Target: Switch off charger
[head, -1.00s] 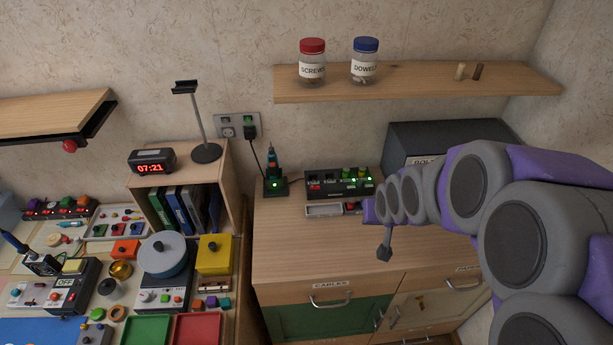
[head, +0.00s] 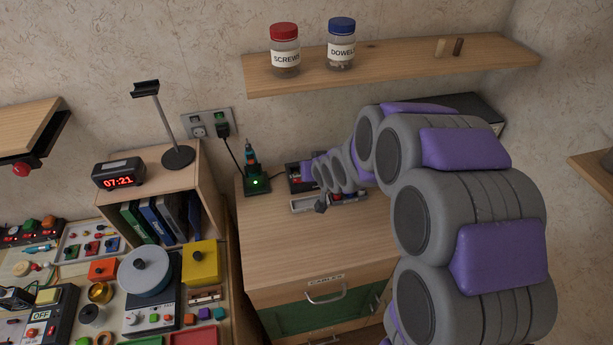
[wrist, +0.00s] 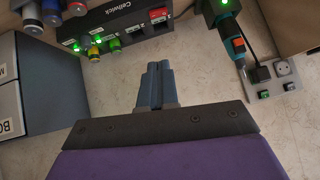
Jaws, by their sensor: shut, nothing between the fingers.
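The black charger box marked "Cellwick" (wrist: 130,30) is at the top of the wrist view, upside down, with lit green lamps, coloured batteries and a red switch (wrist: 159,16). In the head view the charger (head: 297,182) is partly hidden by my arm. A teal-and-black screwdriver (head: 251,160) stands in a dark base (head: 257,183) with a green light, left of the charger. A black plug (head: 222,130) sits in the wall socket plate (head: 198,131), which has small switches. My gripper (wrist: 157,66) is shut and empty, apart from the charger.
A grey tray (head: 304,203) lies on the wooden cabinet top in front of the charger. A lamp-like stand (head: 177,156) and red-digit clock (head: 118,172) stand on a bookshelf at left. A wall shelf with jars (head: 340,50) is above. The cabinet top's front is clear.

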